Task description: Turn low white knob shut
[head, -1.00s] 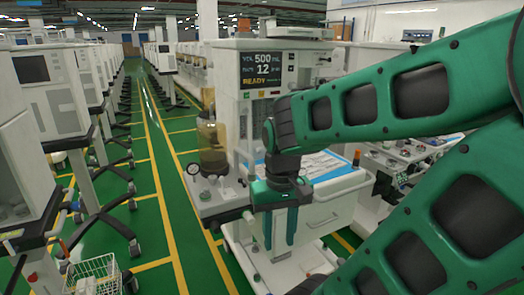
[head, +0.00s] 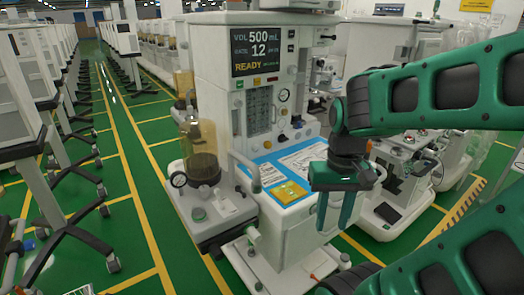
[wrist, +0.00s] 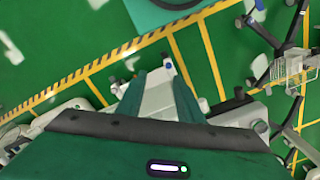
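The anaesthesia cart (head: 215,60) with a "VOL 500 mL, READY" display stands in the middle of the head view. Low on its base, a small pale knob (head: 252,234) stands upright; I cannot tell for sure that it is the low white knob. A darker knob (head: 345,262) is further right on the base. My gripper (head: 334,226) points down at the cart's right front, right of the pale knob and apart from it. In the wrist view its two green fingers (wrist: 160,92) are spread, with a grey-white surface below and nothing held.
A worktop with papers and a yellow card (head: 290,192) lies behind my gripper. Another cart (head: 392,210) stands to the right.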

